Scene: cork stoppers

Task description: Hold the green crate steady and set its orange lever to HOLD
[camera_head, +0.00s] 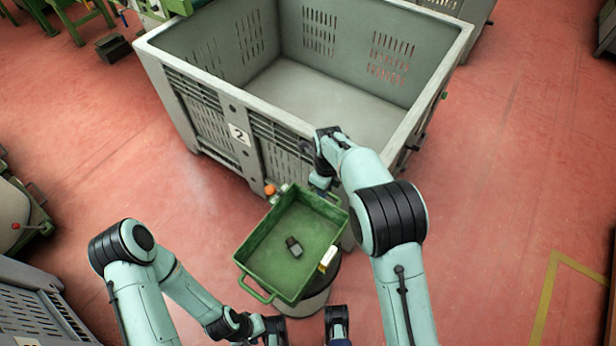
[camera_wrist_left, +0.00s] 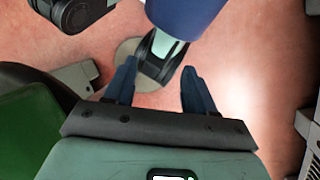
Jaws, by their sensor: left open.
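The green crate (camera_head: 262,262) sits on a round stand, tilted in the picture. The orange lever (camera_head: 270,190) shows as a small knob at the crate's far left corner; its setting and the HOLD mark cannot be read. My left gripper (camera_head: 306,326) is open and empty at the near side of the crate, apart from it. Its two blue fingers show spread in the left wrist view (camera_wrist_left: 158,88), with a green surface at the left. My right gripper (camera_head: 321,178) is at the crate's far rim; my wrist hides most of it, so its jaws and contact cannot be told.
A dark grey block (camera_head: 293,247) lies in the crate, and a white and yellow piece (camera_head: 328,259) is at its right wall. The round stand (camera_head: 318,300) is below. A large grey bin (camera_head: 205,98) marked 2 stands just behind. Red floor is free at left and right.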

